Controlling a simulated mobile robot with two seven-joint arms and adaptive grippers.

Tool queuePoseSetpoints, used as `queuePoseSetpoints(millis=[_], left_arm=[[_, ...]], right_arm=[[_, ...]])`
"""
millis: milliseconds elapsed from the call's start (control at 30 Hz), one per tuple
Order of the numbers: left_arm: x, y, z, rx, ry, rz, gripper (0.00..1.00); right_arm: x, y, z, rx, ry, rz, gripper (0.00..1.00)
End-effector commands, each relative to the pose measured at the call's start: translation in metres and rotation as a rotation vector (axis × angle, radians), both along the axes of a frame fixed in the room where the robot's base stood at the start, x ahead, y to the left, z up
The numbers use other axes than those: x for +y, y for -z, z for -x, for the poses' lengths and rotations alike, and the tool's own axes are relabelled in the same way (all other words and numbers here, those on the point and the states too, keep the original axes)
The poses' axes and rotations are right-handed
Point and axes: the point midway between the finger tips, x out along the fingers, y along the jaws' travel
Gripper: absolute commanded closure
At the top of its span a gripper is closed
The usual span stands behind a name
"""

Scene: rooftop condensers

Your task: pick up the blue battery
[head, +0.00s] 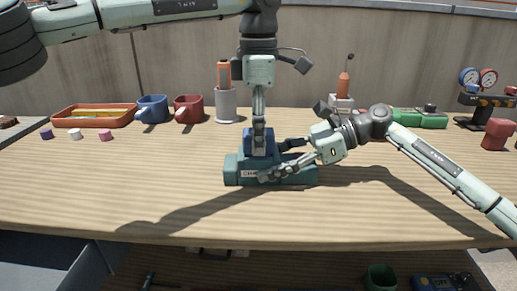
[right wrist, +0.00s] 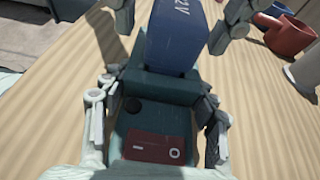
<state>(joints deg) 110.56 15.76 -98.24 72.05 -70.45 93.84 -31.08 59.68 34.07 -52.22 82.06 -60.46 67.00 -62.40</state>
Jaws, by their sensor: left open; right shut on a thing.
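The blue battery (head: 249,143) stands upright at the top of the teal charger (head: 232,170) in the middle of the table. The right wrist view shows the battery (right wrist: 178,42) with part of a "12V"-like marking. My left gripper (head: 260,140) points straight down over the battery and is open. Its fingers (right wrist: 180,18) show on both sides of the battery in the right wrist view. My right gripper (head: 277,162) comes from the right and is shut on the charger (right wrist: 160,90), one finger along each side. The battery's lower end is hidden in the charger.
Behind stand an orange tray (head: 95,118), a blue mug (head: 153,109), a red mug (head: 188,109) and a grey cup (head: 226,104) with an orange-handled tool. The front left of the table is clear.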

Motion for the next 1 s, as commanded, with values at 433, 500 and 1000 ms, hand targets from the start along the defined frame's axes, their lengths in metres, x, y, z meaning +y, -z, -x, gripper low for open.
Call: queuePoseSetpoints(millis=[433,500,1000], left_arm=[[0.0001,0.0063,-0.0003,-0.001,-0.001,0.001,0.56],[0.0001,0.0062,-0.0003,-0.001,-0.001,0.001,0.65],[-0.0001,0.0051,-0.0004,-0.002,-0.001,0.002,1.0]], right_arm=[[-0.0002,0.0001,-0.0002,0.0,0.001,0.0,0.9],[-0.0002,0.0001,-0.0002,0.0,0.001,0.0,0.9],[-0.0002,0.0,-0.0002,0.0,0.001,0.0,0.9]])
